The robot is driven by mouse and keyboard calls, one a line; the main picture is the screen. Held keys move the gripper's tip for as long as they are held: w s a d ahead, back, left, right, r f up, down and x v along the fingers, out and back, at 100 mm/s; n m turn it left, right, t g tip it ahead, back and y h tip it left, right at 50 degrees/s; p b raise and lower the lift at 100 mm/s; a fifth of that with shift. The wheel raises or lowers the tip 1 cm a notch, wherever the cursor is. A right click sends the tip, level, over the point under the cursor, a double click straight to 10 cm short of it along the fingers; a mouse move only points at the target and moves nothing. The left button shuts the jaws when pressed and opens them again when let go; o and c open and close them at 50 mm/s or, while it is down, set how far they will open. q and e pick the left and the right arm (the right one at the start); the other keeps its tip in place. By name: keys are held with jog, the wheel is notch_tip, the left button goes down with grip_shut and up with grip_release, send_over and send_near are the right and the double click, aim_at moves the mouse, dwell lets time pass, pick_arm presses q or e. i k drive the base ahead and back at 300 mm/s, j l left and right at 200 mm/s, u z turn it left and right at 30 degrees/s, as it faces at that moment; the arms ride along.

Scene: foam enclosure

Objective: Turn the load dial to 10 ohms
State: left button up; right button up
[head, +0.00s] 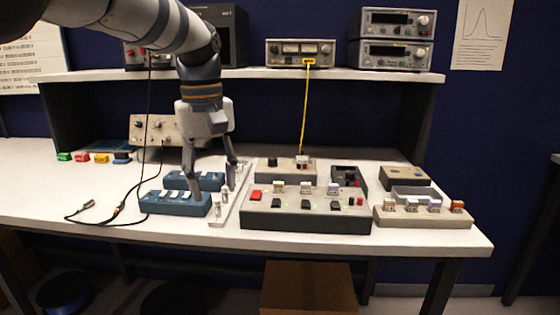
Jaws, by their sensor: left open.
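My left gripper (212,184) comes down from the upper left and points down over the bench. Its fingers are spread, with nothing seen between them. One finger is over the blue switch boxes (175,203), the other by a narrow white tray (232,195). I cannot tell whether the tips touch anything. No dial is readably marked in ohms. A small grey box with a black knob (272,162) stands right of the gripper. A beige box with knobs (143,129) stands behind it, partly hidden by my arm. Knob settings are too small to read. My right gripper is not in view.
A grey console (306,219) with a red button and black switches is right of the gripper. A block with several small plug-in parts (422,217) is at the right. Black cables (120,212) lie at the left. A yellow cable (305,110) hangs from the shelf (300,74).

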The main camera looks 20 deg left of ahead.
aim_at(272, 162)
jog(key=i, duration=1.05)
